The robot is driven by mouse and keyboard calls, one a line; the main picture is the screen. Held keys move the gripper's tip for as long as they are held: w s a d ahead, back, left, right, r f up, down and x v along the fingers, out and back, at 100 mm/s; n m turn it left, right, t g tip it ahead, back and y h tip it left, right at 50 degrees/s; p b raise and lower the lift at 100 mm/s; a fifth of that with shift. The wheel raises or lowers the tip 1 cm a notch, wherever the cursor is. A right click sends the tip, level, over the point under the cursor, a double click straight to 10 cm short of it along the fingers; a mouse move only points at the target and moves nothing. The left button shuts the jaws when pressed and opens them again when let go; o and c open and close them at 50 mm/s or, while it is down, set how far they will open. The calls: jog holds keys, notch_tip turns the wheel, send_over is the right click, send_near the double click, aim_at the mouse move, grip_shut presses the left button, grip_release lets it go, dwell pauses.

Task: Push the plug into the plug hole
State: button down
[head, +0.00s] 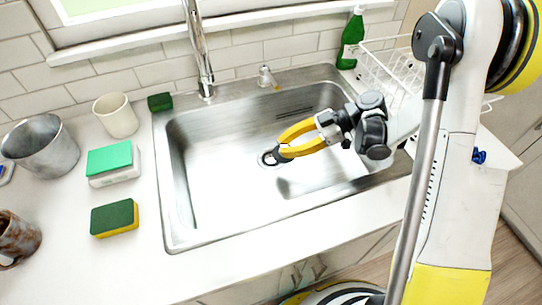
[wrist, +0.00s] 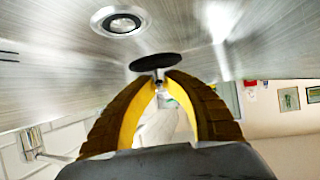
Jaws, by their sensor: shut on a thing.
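The plug (wrist: 155,61) is a flat black disc, held at the tips of my gripper (wrist: 159,78). The gripper's two yellow fingers are shut on it. The plug hole (wrist: 121,23) is a round metal drain with a dark centre in the sink floor. In the wrist view it lies up and left of the plug, clear of it in the picture. In the head view my gripper (head: 284,151) reaches into the sink from the right, with its tips beside the plug hole (head: 265,159). The plug is hard to make out there, and I cannot tell its exact height above the floor.
The steel sink (head: 205,195) surrounds the gripper, with a tap (head: 200,60) behind it. A green bottle (head: 352,38) and a white dish rack (head: 385,65) stand at the back right. Sponges (head: 115,218), a cup (head: 116,115) and a metal pot (head: 45,150) are on the left counter.

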aim_at(271, 159)
jog(key=w+a+f, duration=0.1)
jog(key=w, duration=0.1)
jog(key=w+a+f+b, duration=0.1)
jog(key=w+a+f, duration=0.1)
jog(key=shift+a+f+b, duration=0.1)
jog(key=shift+a+b, duration=0.1)
jog(key=shift+b, duration=0.1)
jog(key=shift+f+b, duration=1.05)
jog(key=shift+f, duration=0.9)
jog(key=shift+f, duration=0.15)
jog(key=c, duration=1.4)
grip_release()
